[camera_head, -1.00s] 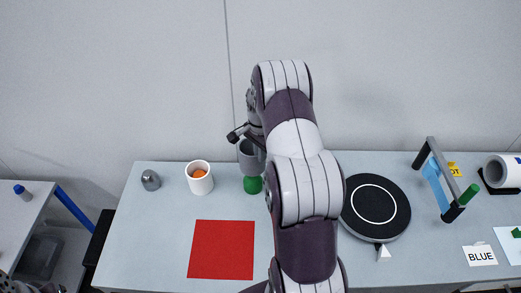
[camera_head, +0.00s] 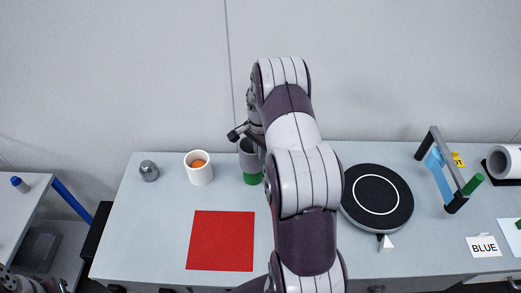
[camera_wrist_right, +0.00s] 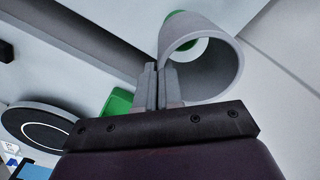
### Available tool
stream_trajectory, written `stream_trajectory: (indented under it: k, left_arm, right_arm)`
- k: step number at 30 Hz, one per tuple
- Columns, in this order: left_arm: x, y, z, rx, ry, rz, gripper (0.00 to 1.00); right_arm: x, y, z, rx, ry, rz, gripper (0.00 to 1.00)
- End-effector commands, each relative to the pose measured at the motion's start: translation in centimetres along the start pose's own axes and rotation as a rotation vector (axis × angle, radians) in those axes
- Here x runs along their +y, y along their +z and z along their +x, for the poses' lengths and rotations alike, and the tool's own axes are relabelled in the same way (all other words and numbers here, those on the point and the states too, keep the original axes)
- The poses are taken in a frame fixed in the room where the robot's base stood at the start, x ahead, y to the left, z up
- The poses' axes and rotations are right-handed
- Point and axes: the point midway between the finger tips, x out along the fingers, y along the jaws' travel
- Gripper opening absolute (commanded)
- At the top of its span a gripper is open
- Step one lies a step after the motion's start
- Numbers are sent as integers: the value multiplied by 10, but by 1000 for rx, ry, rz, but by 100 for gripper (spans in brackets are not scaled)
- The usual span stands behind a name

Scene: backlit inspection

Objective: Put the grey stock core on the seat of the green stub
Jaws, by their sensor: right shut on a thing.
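The grey stock core (camera_head: 248,154) is a hollow grey tube, upright in the head view directly above the green stub (camera_head: 251,179). I cannot tell whether the core rests fully on the seat. My left gripper is not visible.
A white cup (camera_head: 200,175) with an orange thing in it stands just left of the stub, near a grey domed piece (camera_head: 149,171). A red mat (camera_head: 220,241) lies in front. A black turntable (camera_head: 377,194) and a rack (camera_head: 447,168) are to the right.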

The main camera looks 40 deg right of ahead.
Motion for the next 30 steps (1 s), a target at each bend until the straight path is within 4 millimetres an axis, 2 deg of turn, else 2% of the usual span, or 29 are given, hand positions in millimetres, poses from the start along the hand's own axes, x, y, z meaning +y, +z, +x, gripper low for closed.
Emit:
stream_trajectory:
  k: [30]
  left_arm:
    - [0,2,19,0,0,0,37]
  right_arm:
    - [0,0,32,0,0,0,0]
